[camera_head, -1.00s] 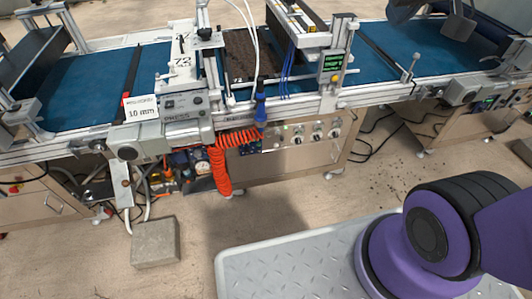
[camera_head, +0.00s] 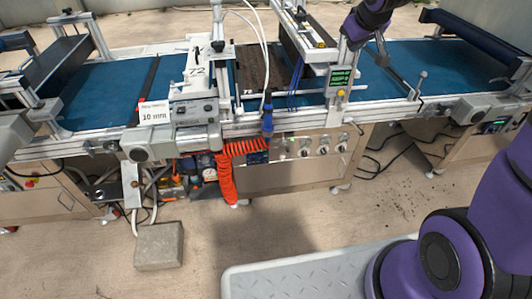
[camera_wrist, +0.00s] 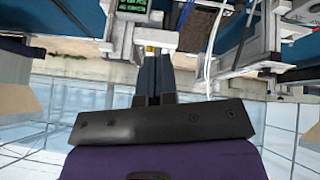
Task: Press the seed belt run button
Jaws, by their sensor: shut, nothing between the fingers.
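I cannot read any label for the seed belt run button. A small yellow button (camera_head: 340,93) sits below the green display (camera_head: 342,77) on the post at the belt's front. In the wrist view the green display (camera_wrist: 132,8) is at the top, and a small yellow part (camera_wrist: 149,48) lies right at my fingertips. I cannot tell whether it is that button or whether the fingers touch it. My gripper (camera_wrist: 156,58) has its dark fingers close together, with nothing between them. In the head view my purple arm reaches in at the top, and its fingertips are not clear.
The blue belt (camera_head: 400,72) runs across the machine. A control panel (camera_head: 290,160) with several knobs is below it. A red coiled hose (camera_head: 228,175) and white and blue cables hang nearby. A grey block (camera_head: 159,246) stands on the floor.

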